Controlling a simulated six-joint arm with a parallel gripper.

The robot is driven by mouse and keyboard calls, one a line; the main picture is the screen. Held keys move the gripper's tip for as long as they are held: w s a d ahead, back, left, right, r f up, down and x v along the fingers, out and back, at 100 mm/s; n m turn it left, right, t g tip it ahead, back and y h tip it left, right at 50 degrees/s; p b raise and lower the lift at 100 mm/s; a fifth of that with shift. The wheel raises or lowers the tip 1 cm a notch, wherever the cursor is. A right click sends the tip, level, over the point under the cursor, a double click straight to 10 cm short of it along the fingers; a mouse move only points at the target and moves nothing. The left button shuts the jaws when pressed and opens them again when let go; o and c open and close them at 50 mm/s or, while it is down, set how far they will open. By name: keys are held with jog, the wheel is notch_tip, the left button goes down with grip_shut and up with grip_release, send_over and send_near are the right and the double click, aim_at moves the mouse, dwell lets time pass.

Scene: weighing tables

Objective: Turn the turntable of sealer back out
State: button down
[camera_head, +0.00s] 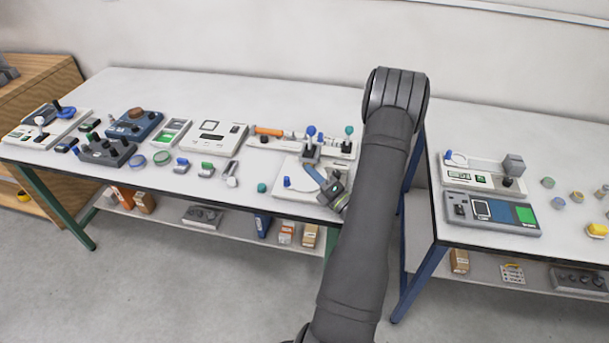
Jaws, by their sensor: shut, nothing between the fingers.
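A white unit with a pale round plate (300,183) lies at the front right of the left table. A small blue peg (287,181) stands at the plate's left side. I take this to be the sealer with its turntable, but no label is readable. My gripper (322,181) is shut and empty, low over the right part of this unit. My arm and gripper hide the unit's right side. I cannot tell whether the fingers touch the plate or the peg.
A grey block with a blue ball knob (310,131) stands just behind the plate, and a teal knob (349,130) is near my arm. Clear white tabletop (225,95) runs along the back.

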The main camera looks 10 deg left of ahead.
dwell(0.3)
jog(key=c, duration=1.7)
grip_release()
jog(key=shift+a, duration=0.15)
jog(key=o, duration=0.4)
jog(key=s+a+r+n+g, duration=0.1)
jog(key=a+n+g, duration=0.1)
jog(key=g, duration=0.1)
jog(key=s+a+n+g+y, duration=0.1)
jog(key=a+n+g, duration=0.2)
jog(key=s+a+r+n+g, duration=0.1)
jog(key=a+n+g, duration=0.1)
jog(key=n+g, duration=0.1)
jog(key=shift+s+a+r+g+y, duration=0.2)
jog(key=shift+s+r+g+y, duration=0.1)
jog(key=shift+g+y, duration=0.15)
jog(key=shift+c, duration=0.2)
notch_tip(320, 180, up, 10)
jog(key=n+g+h, duration=0.2)
jog(key=n+h, duration=1.4)
jog(key=h, duration=0.4)
send_over(286, 177)
jog(key=shift+t+y, duration=0.25)
notch_tip(286, 177, down, 17)
jog(key=shift+d+r, duration=0.1)
